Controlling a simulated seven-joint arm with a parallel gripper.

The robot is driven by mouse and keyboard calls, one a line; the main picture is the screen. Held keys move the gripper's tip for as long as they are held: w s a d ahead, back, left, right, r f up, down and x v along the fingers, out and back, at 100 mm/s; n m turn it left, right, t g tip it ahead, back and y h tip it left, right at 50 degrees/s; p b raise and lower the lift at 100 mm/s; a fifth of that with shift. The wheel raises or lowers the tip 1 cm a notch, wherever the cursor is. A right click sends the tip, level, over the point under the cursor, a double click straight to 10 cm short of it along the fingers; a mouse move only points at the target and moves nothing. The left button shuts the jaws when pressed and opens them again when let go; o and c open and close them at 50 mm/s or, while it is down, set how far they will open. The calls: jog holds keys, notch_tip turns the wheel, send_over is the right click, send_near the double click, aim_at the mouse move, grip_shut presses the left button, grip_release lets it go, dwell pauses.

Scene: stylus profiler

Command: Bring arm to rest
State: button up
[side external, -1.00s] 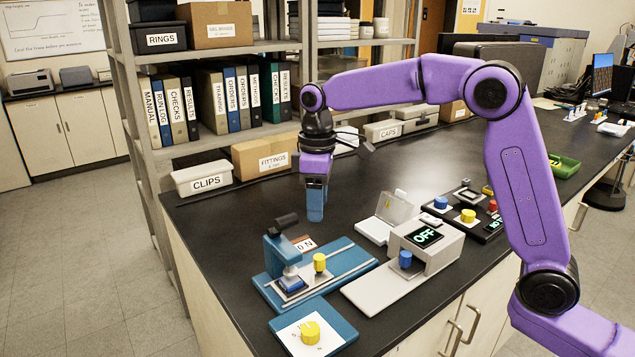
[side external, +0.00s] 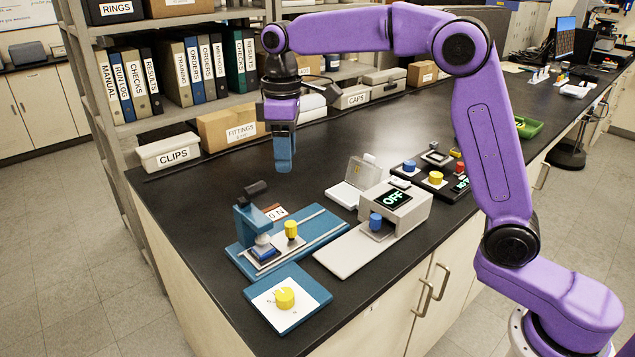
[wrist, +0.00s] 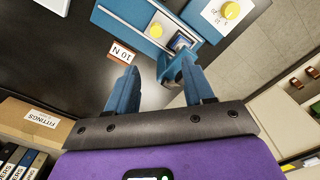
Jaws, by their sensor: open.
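My gripper (side external: 283,168) hangs pointing down above the black bench top (side external: 375,135), behind the blue stylus profiler (side external: 300,243). In the wrist view my gripper (wrist: 163,88) shows two blue fingers spread apart with nothing held between them. The profiler has a blue post and head over a small stage, a yellow knob (side external: 291,229) and a rail. In the wrist view its blue head shows beyond and partly behind the right finger. A blue dial plate with a yellow knob (side external: 285,298) lies in front of the profiler.
A grey box reading OFF (side external: 395,205) with a blue knob stands right of the profiler. A black control panel (side external: 440,178) lies behind it. A CLIPS bin (side external: 168,150) and FITTINGS box (side external: 232,125) stand by the shelves. A 10 N card (wrist: 122,52) lies by the profiler.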

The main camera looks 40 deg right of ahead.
jog(key=s+d+f+n, duration=0.1)
jog(key=s+d+f, duration=0.2)
jog(key=s, duration=0.8)
jog(key=s+d+f+n, duration=0.1)
jog(key=s+d+f, duration=0.2)
jog(key=s, duration=0.8)
jog(key=s+d+f+n, duration=0.1)
jog(key=s+d+f, duration=0.3)
jog(key=s, duration=0.8)
jog(key=shift+n, duration=0.3)
